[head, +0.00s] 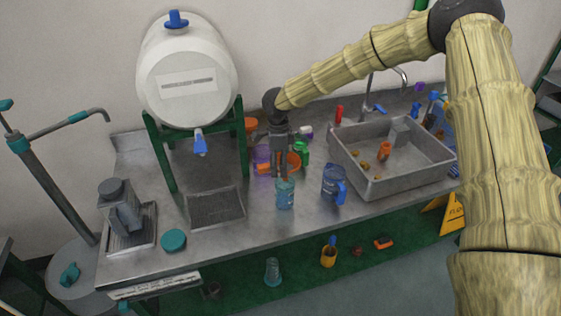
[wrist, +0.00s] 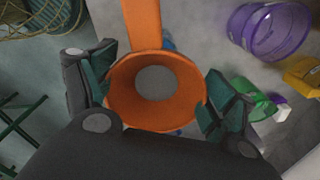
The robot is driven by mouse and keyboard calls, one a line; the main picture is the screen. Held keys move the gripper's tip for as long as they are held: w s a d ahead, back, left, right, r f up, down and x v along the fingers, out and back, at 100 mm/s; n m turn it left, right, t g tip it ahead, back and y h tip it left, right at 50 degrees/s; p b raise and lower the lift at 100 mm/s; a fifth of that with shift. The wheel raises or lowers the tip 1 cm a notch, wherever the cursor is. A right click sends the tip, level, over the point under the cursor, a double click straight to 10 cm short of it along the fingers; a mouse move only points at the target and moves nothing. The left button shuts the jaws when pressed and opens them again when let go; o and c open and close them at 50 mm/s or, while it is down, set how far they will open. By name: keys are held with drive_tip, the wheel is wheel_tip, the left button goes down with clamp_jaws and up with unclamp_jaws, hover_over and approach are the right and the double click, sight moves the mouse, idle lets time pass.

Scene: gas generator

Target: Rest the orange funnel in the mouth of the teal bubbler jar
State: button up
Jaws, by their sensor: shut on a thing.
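The orange funnel (wrist: 118,95) sits between the fingers of my gripper (wrist: 155,95) in the wrist view, and my gripper is shut on it. Its round bowl faces the wrist camera, with grey showing in the middle, and a flat orange strip extends from it. In the head view my gripper (head: 280,172) points down over the counter, with orange (head: 294,160) beside its fingers. The teal bubbler jar (head: 286,194) stands upright on the counter just below the fingertips. Its mouth is largely hidden by the fingers, so I cannot tell whether the funnel touches it.
A blue jug (head: 334,184) stands close right of the jar, with a metal sink (head: 372,187) beyond. A purple container (head: 262,153) and green bottle (head: 302,152) stand behind. A white tank (head: 187,105) on a green stand is left.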

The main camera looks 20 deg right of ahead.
drive_tip(key=shift+f+b, duration=0.7)
drive_tip(key=shift+f, duration=2.3)
drive_tip(key=o, duration=0.9)
drive_tip(key=shift+c, duration=0.2)
drive_tip(key=r, duration=1.2)
drive_tip(key=shift+w+a, duration=0.1)
drive_tip(key=shift+a, duration=0.1)
